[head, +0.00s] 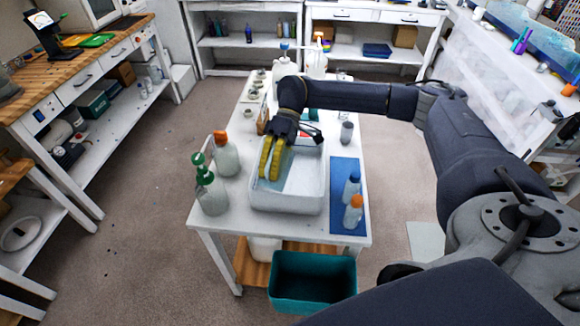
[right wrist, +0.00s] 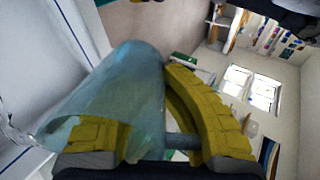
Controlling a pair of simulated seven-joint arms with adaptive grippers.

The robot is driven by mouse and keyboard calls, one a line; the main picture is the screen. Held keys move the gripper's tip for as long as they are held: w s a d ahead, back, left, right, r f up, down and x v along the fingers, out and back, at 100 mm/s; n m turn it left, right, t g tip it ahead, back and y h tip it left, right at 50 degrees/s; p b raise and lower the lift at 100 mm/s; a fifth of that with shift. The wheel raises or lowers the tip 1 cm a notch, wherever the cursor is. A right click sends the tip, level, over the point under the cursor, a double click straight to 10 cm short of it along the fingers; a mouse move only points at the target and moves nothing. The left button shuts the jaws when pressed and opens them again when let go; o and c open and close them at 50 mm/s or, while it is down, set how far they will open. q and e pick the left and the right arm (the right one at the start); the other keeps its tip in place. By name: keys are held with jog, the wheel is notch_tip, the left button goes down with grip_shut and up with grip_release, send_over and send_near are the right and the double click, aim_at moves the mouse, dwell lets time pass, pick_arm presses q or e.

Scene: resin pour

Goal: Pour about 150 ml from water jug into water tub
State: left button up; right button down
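The water jug (right wrist: 115,95) is translucent pale blue and fills the middle of the right wrist view, lying tilted between yellow fingers. In the head view, part of the jug (head: 287,174) shows beside those fingers. My right gripper (head: 270,172) is shut on the jug and holds it over the water tub (head: 286,202), a white open rectangular tub on the table. The jug's mouth and any stream are not clear, and I cannot tell the water level. My left gripper is not in view.
Green-topped (head: 211,192) and orange-capped (head: 226,157) bottles stand left of the tub. Two small bottles (head: 353,212) stand on a blue mat (head: 345,174) at right. A teal bin (head: 312,282) sits below the white table's front edge. Several small containers stand behind.

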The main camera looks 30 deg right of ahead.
jog(key=shift+w+d+g+y+p, duration=0.15)
jog(key=shift+d+g+y+p, duration=0.05)
jog(key=shift+g+y+p, duration=0.35)
jog(key=shift+w+d+g+y+p, duration=0.1)
jog(key=shift+d+g+y+p, duration=0.05)
jog(key=shift+g+y+p, duration=0.4)
dwell(1.0)
jog(key=shift+w+d+y+p, duration=0.25)
jog(key=shift+d+y+p, duration=0.1)
jog(key=shift+y, duration=0.05)
jog(key=shift+s+a+r, duration=0.1)
jog(key=shift+s+a, duration=0.15)
jog(key=shift+s+a+r+t+h, duration=0.1)
jog(key=shift+s+a+t+h, duration=0.1)
jog(key=shift+t+h, duration=0.25)
jog(key=shift+s+a+t+h, duration=0.15)
jog(key=shift+t+h, duration=0.2)
jog(key=shift+h, duration=0.2)
jog(key=shift+a+f+t+h+b, duration=0.1)
jog(key=shift+t+h+b, duration=0.15)
jog(key=shift+t+h, duration=0.35)
jog(key=shift+a+f+t+h+b, duration=0.1)
jog(key=shift+t+h+b, duration=0.25)
jog(key=shift+h, duration=0.45)
